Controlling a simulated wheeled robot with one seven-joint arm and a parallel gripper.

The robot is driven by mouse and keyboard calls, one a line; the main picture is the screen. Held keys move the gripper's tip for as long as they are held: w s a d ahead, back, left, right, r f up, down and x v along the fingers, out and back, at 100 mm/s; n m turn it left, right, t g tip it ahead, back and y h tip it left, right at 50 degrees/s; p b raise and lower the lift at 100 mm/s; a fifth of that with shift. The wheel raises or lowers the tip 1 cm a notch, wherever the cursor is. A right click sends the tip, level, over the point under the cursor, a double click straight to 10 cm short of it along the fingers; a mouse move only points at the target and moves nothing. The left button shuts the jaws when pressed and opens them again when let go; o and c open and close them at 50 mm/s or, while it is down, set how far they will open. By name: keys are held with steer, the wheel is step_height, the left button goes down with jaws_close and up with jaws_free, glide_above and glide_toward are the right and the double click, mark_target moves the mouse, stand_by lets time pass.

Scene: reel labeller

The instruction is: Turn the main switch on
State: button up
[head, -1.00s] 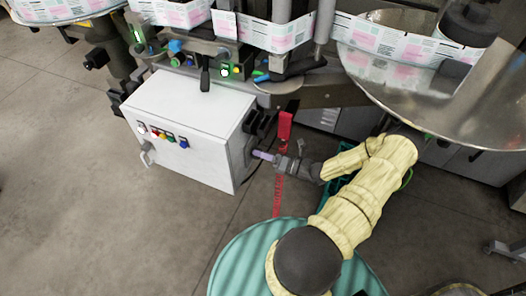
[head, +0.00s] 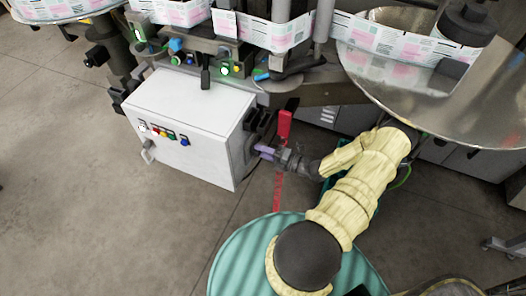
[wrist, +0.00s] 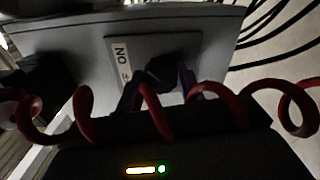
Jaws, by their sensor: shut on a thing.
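The main switch is a dark knob (wrist: 162,68) on a light plate (wrist: 122,52) marked "ON", with a partly hidden second marking ending in "F". The plate is on the side of the white cabinet (head: 190,105). My gripper (wrist: 160,88) has its two dark fingers on either side of the knob and is shut on it. In the head view my gripper (head: 266,152) is at the cabinet's right side, and the knob is hidden there. The red coiled cable covers part of the fingers in the wrist view.
Coloured buttons (head: 165,133) sit on the cabinet's front face. A red part (head: 285,125) hangs just beyond my gripper. A large metal disc (head: 440,95) overhangs my arm at the right. Black cables (wrist: 275,35) run beside the panel. The floor at left is clear.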

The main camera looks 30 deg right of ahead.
steer(key=o, duration=1)
